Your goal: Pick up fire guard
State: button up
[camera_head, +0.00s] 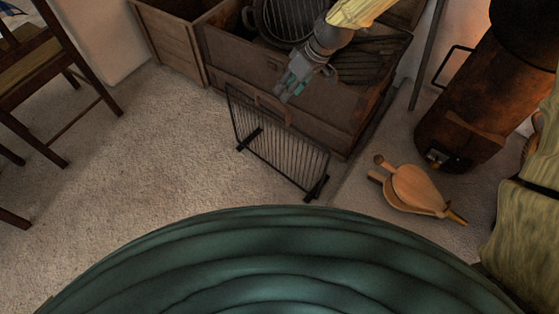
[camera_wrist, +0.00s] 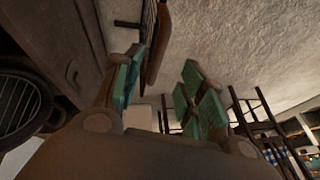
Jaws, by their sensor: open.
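The fire guard (camera_head: 268,148) is a black frame with thin upright bars and dark feet. It stands on the pale carpet in front of a wooden chest. My gripper (camera_head: 287,90) is open, with green finger pads, above the guard's top edge near the chest front. In the wrist view, the pads of my gripper (camera_wrist: 165,80) are spread apart with nothing held between them. Part of what looks like the guard (camera_wrist: 149,22) shows beyond the left pad, beside a brown curved bar. I cannot tell whether a finger touches it.
The open wooden chest (camera_head: 235,65) holds dark grates close behind the guard. Wooden bellows (camera_head: 415,188) lie on the floor at right, before a rusty stove (camera_head: 470,110). A wooden chair (camera_head: 45,70) stands at left. The carpet (camera_head: 150,150) left of the guard is clear.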

aim_at(274, 101)
jog(key=shift+n, duration=0.3)
jog(key=shift+w+a+r+b+x, duration=0.15)
jog(key=shift+b+x, duration=0.75)
jog(key=shift+x, duration=0.75)
jog(key=shift+w+a+b+x, duration=0.2)
jog(key=shift+b+x, duration=0.7)
jog(key=shift+x, duration=0.8)
jog(key=shift+w+a+r+b+x, duration=0.15)
jog(key=shift+b+x, duration=0.75)
jog(key=shift+x, duration=0.75)
jog(key=shift+d, duration=0.1)
jog(key=shift+f+p, duration=0.35)
jog(key=shift+p, duration=0.05)
grip_shut()
jog(key=shift+r, duration=0.1)
